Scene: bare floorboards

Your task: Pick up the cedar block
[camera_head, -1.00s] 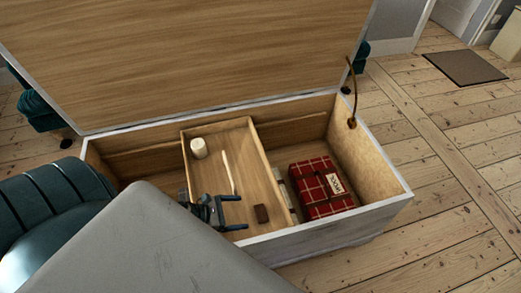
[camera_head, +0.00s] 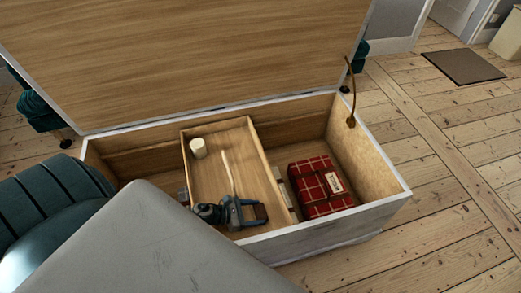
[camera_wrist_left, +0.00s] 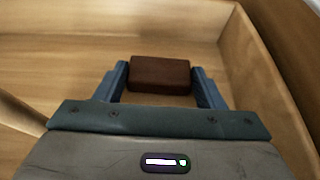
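The cedar block (camera_head: 261,211) is a small dark brown block on the floor of the wooden tray, near its front right corner. It also shows in the left wrist view (camera_wrist_left: 160,74). My left gripper (camera_head: 257,212) is down in the tray with its two blue fingers on either side of the block. In the left wrist view the fingertips (camera_wrist_left: 160,77) lie right against the block's two ends, with no clear gap. I cannot tell whether they press on it. The block's lower part is hidden. My right gripper is out of view.
The tray (camera_head: 231,131) sits inside an open chest with white edges (camera_head: 385,200). A white cylinder (camera_head: 198,148) and a thin pale stick (camera_head: 228,172) are in the tray. A red plaid box (camera_head: 313,178) lies to its right. The raised lid (camera_head: 190,60) stands behind.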

